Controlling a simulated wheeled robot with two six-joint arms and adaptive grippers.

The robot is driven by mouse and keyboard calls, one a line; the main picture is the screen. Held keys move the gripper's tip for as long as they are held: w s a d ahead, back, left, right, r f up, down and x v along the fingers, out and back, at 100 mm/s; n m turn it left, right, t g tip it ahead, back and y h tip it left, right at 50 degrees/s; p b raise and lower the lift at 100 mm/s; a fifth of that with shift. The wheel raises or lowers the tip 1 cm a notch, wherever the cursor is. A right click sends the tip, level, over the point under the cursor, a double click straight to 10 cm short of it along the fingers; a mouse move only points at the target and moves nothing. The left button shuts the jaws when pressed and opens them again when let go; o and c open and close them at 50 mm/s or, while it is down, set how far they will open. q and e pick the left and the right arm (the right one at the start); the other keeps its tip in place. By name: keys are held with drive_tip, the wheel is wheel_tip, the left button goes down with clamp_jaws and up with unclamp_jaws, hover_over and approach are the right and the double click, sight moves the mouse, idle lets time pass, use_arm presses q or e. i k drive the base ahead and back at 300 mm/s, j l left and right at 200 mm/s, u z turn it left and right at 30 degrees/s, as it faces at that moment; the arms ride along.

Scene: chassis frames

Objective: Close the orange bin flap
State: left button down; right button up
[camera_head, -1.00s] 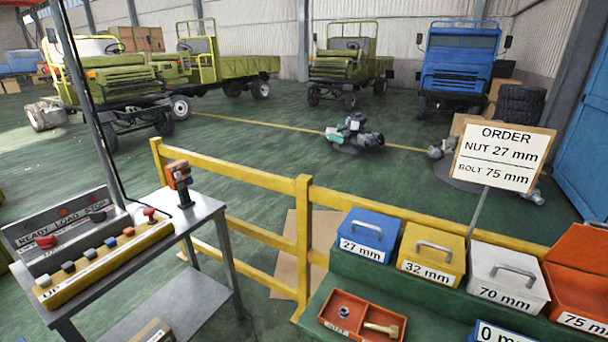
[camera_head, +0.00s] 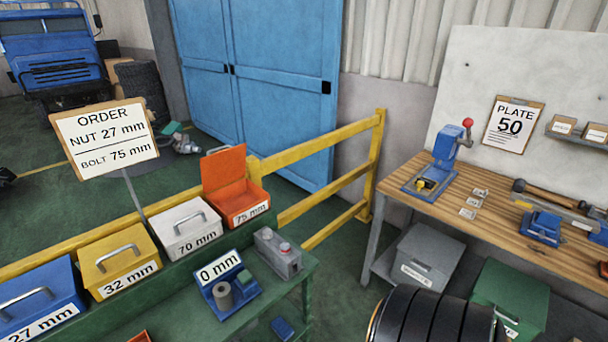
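The orange bin (camera_head: 240,203), labelled 75 mm, stands at the right end of the row of bins on the green bench. Its orange flap (camera_head: 224,168) stands up, tilted back at the rear edge, and the bin's inside shows. The flap's handle shows at its top edge. Neither of my grippers is in view.
To its left stand the white 70 mm bin (camera_head: 188,229), the yellow 32 mm bin (camera_head: 117,261) and a blue bin (camera_head: 40,296), all closed. A 0 mm gauge (camera_head: 228,285) and a grey box (camera_head: 278,252) sit in front. A yellow railing (camera_head: 318,145) runs behind. A wooden workbench (camera_head: 480,190) stands right.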

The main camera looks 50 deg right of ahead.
sight(222, 168)
drive_tip(key=z, duration=1.15)
drive_tip(key=i+l, duration=0.2)
drive_tip(key=l, duration=0.2)
drive_tip(key=i+l, duration=0.2)
drive_tip(key=l, duration=0.15)
drive_tip(key=i+l+u, duration=0.1)
drive_tip(key=l, duration=0.3)
drive_tip(key=i+l, duration=0.5)
drive_tip(key=l, duration=0.25)
drive_tip(key=i+l+u, duration=0.1)
drive_tip(key=l, duration=0.3)
drive_tip(key=i+l, duration=0.25)
drive_tip(key=l, duration=0.15)
drive_tip(key=i+l+u, duration=0.1)
drive_tip(key=l, duration=0.3)
drive_tip(key=i, duration=0.05)
